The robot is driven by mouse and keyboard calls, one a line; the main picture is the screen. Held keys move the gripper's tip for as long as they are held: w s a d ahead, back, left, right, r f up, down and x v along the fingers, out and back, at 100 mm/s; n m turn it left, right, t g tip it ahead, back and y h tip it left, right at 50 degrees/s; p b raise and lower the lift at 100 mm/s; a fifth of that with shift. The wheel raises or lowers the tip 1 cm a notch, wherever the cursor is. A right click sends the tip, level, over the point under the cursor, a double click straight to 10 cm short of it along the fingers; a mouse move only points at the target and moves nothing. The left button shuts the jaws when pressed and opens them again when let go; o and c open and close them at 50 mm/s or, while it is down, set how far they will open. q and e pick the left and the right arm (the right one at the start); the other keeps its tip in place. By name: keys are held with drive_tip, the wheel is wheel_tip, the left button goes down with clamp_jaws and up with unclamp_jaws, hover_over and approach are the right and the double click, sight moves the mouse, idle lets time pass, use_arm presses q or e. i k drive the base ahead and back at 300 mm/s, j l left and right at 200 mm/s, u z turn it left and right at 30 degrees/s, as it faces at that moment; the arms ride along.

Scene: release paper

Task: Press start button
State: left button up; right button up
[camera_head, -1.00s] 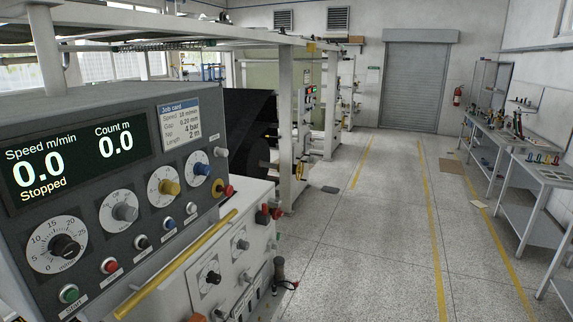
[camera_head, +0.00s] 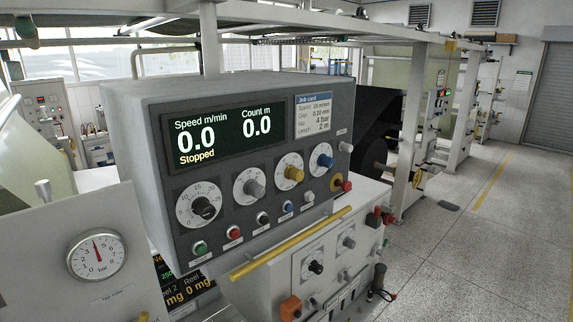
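The control panel (camera_head: 240,165) is a dark grey box left of centre, on a light machine body. Its green start button (camera_head: 200,248) is at the lower left of the panel face, below the speed dial (camera_head: 203,207). A red button (camera_head: 233,232) sits to its right. The display (camera_head: 225,136) reads speed 0.0, count 0.0 and "Stopped". The label under the green button is too small to read here. Neither of my grippers shows in the head view.
A yellow rail (camera_head: 290,243) runs along the panel's lower front edge. A pressure gauge (camera_head: 97,255) stands at the lower left, and an orange block (camera_head: 291,307) below the panel.

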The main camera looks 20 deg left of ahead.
sight(201, 249)
drive_tip(key=u, duration=1.5)
